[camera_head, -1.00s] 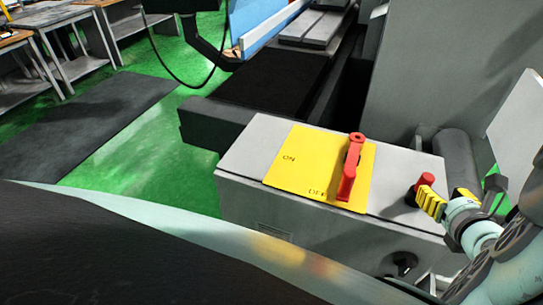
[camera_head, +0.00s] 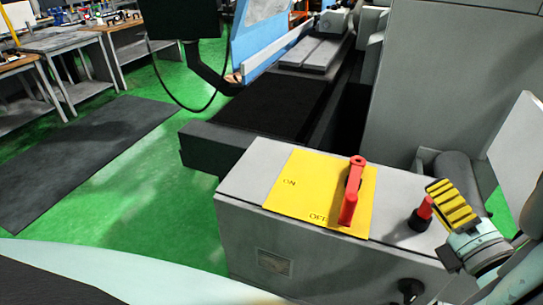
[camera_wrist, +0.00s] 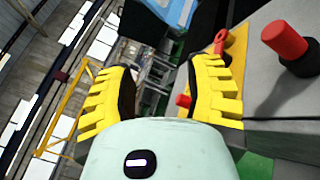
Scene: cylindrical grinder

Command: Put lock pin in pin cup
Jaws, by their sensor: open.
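A red peg (camera_head: 425,207) stands upright in a black round base (camera_head: 418,222) on the right end of the grey control box. The peg (camera_wrist: 285,38) and the base (camera_wrist: 301,62) also show at the upper right of the wrist view. I cannot tell for sure whether these are the lock pin and pin cup. My gripper (camera_head: 453,203), with yellow ribbed fingers, is just right of the peg in the head view. In the wrist view its fingers (camera_wrist: 160,95) are apart, with the peg outside them to the right. No object is held between them.
A red switch lever (camera_head: 352,190) stands on the yellow ON/OFF plate (camera_head: 300,195) of the grey box (camera_head: 330,260). A dark roller (camera_head: 455,168) and large grey housing (camera_head: 455,80) lie behind. Green floor and a black mat (camera_head: 85,150) are at left.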

